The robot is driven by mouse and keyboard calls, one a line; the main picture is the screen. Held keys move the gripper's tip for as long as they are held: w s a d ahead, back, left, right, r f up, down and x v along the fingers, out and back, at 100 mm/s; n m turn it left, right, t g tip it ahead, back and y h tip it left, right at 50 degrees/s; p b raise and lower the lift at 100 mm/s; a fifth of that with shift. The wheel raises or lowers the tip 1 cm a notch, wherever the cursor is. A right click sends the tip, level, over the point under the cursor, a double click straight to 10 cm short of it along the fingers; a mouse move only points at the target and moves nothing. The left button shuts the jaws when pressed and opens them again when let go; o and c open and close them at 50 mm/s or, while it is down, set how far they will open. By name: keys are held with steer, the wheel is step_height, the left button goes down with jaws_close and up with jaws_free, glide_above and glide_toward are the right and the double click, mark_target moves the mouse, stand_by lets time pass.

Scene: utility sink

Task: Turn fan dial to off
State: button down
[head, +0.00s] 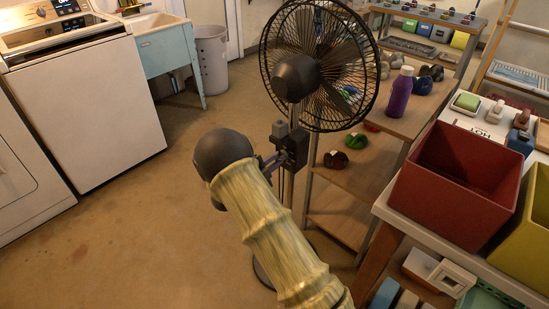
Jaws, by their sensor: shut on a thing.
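A black pedestal fan (318,65) stands in the middle of the head view, its round cage at the top and its thin pole running down behind my arm.
A wooden shelf unit (400,118) with a purple bottle (399,95) stands right of the fan. A red bin (455,185) sits on the table at right. A white washer (90,105), blue sink cabinet (166,57) and wastebasket (211,58) are at left. Floor between is clear.

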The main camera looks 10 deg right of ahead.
steer(key=n+p, duration=0.2)
steer(key=n, duration=0.2)
steer(key=n+p, duration=0.2)
steer(key=n, duration=0.2)
steer(key=n+p, duration=0.2)
steer(key=n, duration=0.2)
steer(key=shift+s+d+f+n, duration=0.1)
steer(key=shift+s+f+n, duration=0.15)
steer(key=shift+n, duration=0.15)
steer(key=c, duration=1.4)
jaws_free()
steer(key=v, duration=1.7)
steer(key=shift+r, duration=0.1)
